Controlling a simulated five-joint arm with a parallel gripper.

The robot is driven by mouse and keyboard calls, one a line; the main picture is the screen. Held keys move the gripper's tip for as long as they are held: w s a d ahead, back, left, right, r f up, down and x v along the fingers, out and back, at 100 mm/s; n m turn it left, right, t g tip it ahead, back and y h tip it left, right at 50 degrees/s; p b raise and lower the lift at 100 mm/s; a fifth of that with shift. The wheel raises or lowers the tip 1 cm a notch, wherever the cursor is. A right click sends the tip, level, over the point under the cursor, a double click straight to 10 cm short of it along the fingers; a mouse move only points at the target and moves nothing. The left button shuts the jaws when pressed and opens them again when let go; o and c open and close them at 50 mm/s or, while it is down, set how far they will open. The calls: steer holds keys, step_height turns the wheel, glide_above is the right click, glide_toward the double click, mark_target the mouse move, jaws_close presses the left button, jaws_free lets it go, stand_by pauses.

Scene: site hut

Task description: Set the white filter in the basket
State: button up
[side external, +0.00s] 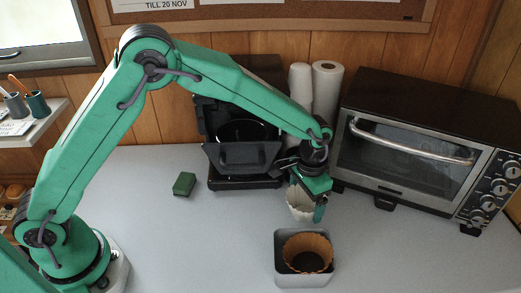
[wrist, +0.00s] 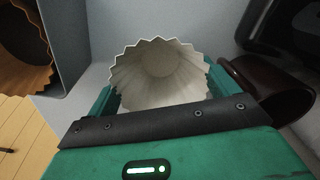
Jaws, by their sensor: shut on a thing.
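The white filter (side external: 299,203) is a pale fluted paper cup. My gripper (side external: 311,194) is shut on it and holds it with its mouth up. In the wrist view the filter (wrist: 160,72) sits between my green jaws (wrist: 163,92), and its inside looks empty. The dark basket (side external: 240,156), with a handle at its front and a round opening, stands out from the black coffee machine (side external: 254,66) to the left of my gripper. Its inside is partly hidden.
A grey square bin (side external: 303,281) with a brown filter (side external: 308,246) inside stands in front of my gripper. A toaster oven (side external: 420,150) is on the right. Paper rolls (side external: 326,90) stand behind. A green sponge (side external: 184,184) lies left; the front-left counter is clear.

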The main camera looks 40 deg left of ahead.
steer(key=shift+f, duration=0.1)
steer(key=o, duration=0.5)
step_height(320, 180, up, 12)
steer(key=shift+r, duration=0.2)
stand_by(0.4)
steer(key=shift+o, duration=0.4)
